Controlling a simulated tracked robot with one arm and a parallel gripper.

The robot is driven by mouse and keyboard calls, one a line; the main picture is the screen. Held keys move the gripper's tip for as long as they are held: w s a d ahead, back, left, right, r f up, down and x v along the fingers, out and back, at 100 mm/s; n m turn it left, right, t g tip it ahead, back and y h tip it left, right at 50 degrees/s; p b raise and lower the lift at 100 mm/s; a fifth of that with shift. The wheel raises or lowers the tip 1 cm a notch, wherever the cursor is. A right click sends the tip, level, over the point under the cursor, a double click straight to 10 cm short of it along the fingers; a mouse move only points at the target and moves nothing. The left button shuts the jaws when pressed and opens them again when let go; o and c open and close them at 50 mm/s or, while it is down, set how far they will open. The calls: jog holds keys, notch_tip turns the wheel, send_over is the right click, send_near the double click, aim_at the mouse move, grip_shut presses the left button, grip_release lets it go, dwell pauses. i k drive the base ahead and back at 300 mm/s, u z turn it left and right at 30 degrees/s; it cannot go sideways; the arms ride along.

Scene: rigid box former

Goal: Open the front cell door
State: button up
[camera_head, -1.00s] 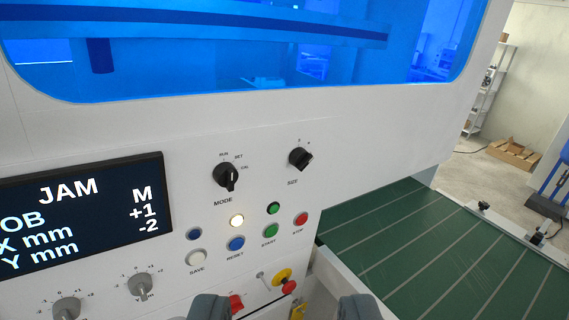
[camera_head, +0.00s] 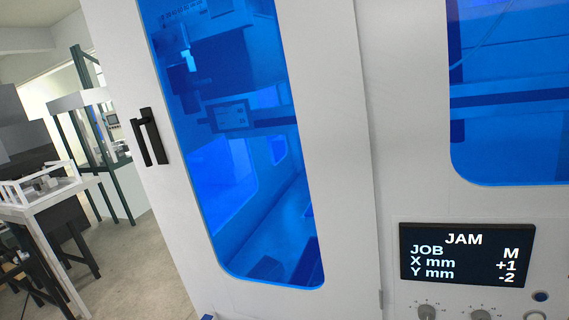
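The front cell door (camera_head: 345,150) is a white panel with a tall blue-tinted window (camera_head: 245,140). A black vertical bar handle (camera_head: 150,137) sits on its left side. The door looks closed, with a seam along its right edge against the white panel that carries the display. My gripper is not in view, so its distance from the handle cannot be told.
A black display (camera_head: 467,254) reads JAM, JOB M, X mm +1, Y mm -2, with knobs below it. A second blue window (camera_head: 510,110) is at the right. At the left, a white-framed table (camera_head: 45,210) and another machine stand beyond open floor (camera_head: 135,265).

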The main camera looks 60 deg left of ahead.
aim_at(250, 122)
jog(key=u, duration=1.6)
jog(key=k, duration=1)
jog(key=u, duration=0.6)
jog(key=i, duration=1.65)
jog(key=z, duration=0.45)
